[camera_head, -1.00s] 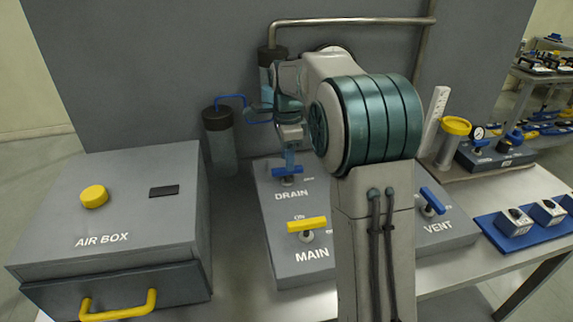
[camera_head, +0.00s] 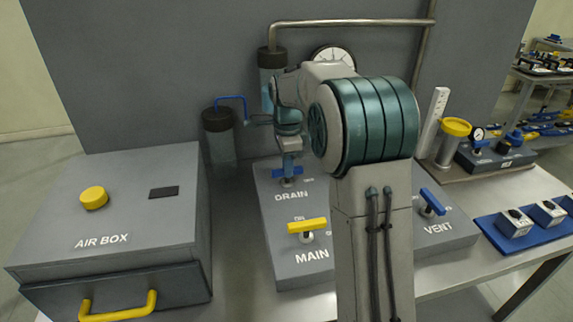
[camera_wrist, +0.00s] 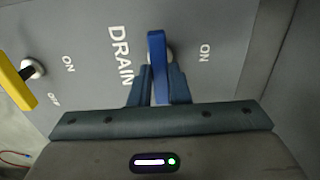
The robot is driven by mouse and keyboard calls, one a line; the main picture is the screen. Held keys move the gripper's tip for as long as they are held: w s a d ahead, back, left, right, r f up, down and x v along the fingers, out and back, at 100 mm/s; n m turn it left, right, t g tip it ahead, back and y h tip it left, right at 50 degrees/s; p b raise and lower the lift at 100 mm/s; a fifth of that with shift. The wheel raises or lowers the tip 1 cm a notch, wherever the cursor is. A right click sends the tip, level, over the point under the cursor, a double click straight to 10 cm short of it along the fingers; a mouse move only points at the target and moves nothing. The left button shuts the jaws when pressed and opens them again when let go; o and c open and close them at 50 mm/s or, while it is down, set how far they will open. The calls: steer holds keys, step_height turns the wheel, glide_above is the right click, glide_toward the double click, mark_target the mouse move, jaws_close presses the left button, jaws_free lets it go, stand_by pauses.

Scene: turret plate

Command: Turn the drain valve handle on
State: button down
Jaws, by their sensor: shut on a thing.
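The drain valve has a blue bar handle (camera_head: 287,183) on the grey valve panel, just above the word DRAIN in the head view. In the wrist view the handle (camera_wrist: 157,62) lies up and down in the picture, with an ON mark to its right. My gripper (camera_wrist: 158,84) is shut on the near part of the handle, one finger on each side. In the head view my gripper (camera_head: 291,167) comes down onto the handle from above and partly hides it.
The yellow MAIN handle (camera_head: 307,226) stands in front of the drain valve, and the blue VENT handle (camera_head: 432,201) is to the right. The grey air box (camera_head: 130,210) is at the left. Clear cylinders (camera_head: 220,150) and a pipe (camera_head: 350,21) stand behind.

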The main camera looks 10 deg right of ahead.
steer(key=shift+n, duration=0.3)
steer(key=n+p, duration=0.1)
steer(key=n, duration=0.3)
steer(key=shift+r, duration=0.1)
steer(key=n+p, duration=0.1)
steer(key=n, duration=0.3)
steer(key=shift+n, duration=0.3)
steer(key=n+p, duration=0.1)
steer(key=n, duration=0.7)
steer(key=shift+p, duration=0.3)
steer(key=shift+n, duration=0.4)
steer(key=c, duration=1.4)
jaws_free()
steer(key=shift+o, duration=0.2)
